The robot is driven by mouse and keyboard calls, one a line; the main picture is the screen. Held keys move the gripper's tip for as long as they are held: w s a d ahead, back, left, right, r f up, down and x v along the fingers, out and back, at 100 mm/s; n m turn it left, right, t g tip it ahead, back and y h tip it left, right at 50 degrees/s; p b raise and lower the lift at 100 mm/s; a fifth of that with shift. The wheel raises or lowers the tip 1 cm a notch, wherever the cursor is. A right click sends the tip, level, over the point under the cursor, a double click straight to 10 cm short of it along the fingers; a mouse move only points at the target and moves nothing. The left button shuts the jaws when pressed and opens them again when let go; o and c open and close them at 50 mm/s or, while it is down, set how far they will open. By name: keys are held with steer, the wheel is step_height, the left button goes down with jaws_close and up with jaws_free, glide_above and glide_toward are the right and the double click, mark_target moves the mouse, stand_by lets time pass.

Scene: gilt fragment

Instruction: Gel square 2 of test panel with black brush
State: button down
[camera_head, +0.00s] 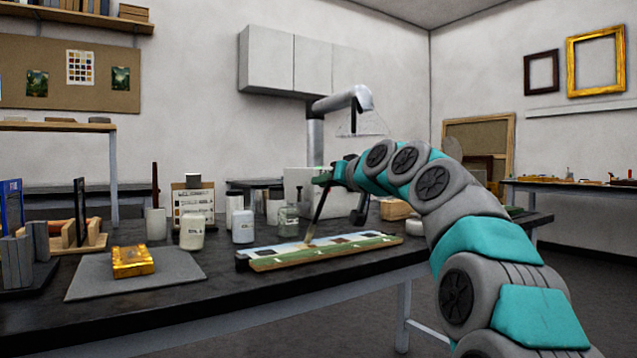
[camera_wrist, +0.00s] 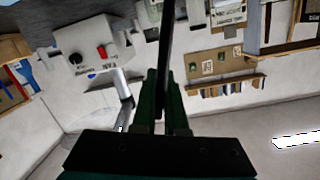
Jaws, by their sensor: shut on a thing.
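My gripper (camera_head: 324,178) is shut on the black brush (camera_head: 319,212) and holds it over the table, handle up and bristle end down, slightly tilted. In the wrist view the dark handle (camera_wrist: 166,50) stands between my two green fingers. The brush's lower end is at the test panel (camera_head: 325,252), near its middle; I cannot tell whether it touches. The panel is a long board with a green front strip and a row of pale and dark squares. The square numbers are too small to read.
White jars (camera_head: 192,235) and a clear jar (camera_head: 289,219) stand behind the panel. A gilt fragment (camera_head: 132,262) lies on a grey mat (camera_head: 90,283) to the left. An extraction arm (camera_head: 345,101) hangs above. The table's front edge is clear.

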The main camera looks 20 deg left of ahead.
steer(key=shift+s+a, duration=0.8)
steer(key=shift+s, duration=0.2)
steer(key=shift+w, duration=0.1)
steer(key=shift+b, duration=0.45)
stand_by(1.9)
steer(key=shift+r, duration=0.1)
